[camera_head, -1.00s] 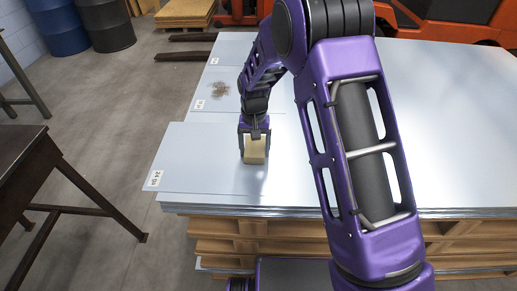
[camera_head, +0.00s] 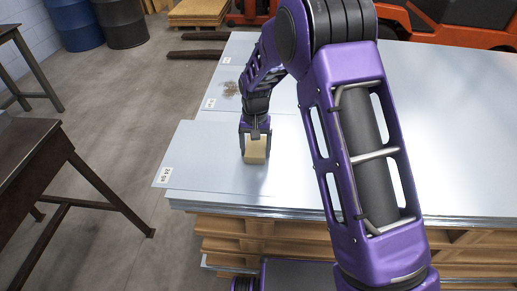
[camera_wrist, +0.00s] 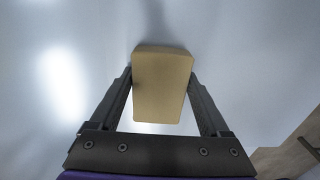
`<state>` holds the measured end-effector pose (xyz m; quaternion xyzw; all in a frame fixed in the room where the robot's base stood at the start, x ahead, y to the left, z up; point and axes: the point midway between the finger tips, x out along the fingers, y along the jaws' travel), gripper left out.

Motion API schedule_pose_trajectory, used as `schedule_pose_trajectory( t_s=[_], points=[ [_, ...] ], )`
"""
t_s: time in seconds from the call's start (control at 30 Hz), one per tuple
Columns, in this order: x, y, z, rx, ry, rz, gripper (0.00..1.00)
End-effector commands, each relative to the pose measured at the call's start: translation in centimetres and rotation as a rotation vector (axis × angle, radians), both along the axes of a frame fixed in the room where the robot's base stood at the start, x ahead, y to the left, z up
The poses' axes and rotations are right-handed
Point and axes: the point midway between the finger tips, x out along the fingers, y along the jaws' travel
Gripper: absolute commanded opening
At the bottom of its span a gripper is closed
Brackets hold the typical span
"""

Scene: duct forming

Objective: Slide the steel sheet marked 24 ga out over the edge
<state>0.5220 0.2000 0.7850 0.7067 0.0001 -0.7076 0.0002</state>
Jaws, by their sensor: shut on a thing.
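The steel sheet marked 24 ga (camera_head: 205,160) lies flat on top of the stack, its labelled left end sticking out past the stack's left edge. Its white label (camera_head: 165,175) is at that end. My gripper (camera_head: 255,140) is shut on a tan block (camera_head: 256,153) above the sheet's right part. In the wrist view the block (camera_wrist: 161,90) sits between both fingers, with pale sheet metal (camera_wrist: 60,85) around it. The block's lower face is at or close to the sheet; whether it touches cannot be told. My arm hides part of the stack.
A dark table (camera_head: 40,165) stands at the left, with floor (camera_head: 150,120) between it and the stack. Other labelled sheets (camera_head: 240,60) lie behind, one with a brown stain (camera_head: 230,88). Wooden pallets (camera_head: 260,235) are underneath. Barrels (camera_head: 122,22) and an orange vehicle (camera_head: 450,30) stand behind.

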Motion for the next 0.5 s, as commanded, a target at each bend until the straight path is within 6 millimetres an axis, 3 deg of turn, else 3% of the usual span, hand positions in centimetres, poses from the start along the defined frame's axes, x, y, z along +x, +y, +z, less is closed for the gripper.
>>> schedule_pose_trajectory(
  t_s=[0.5],
  points=[
    [0.1,1.2,0.0,0.001,-0.003,0.002,0.00]
  ],
)
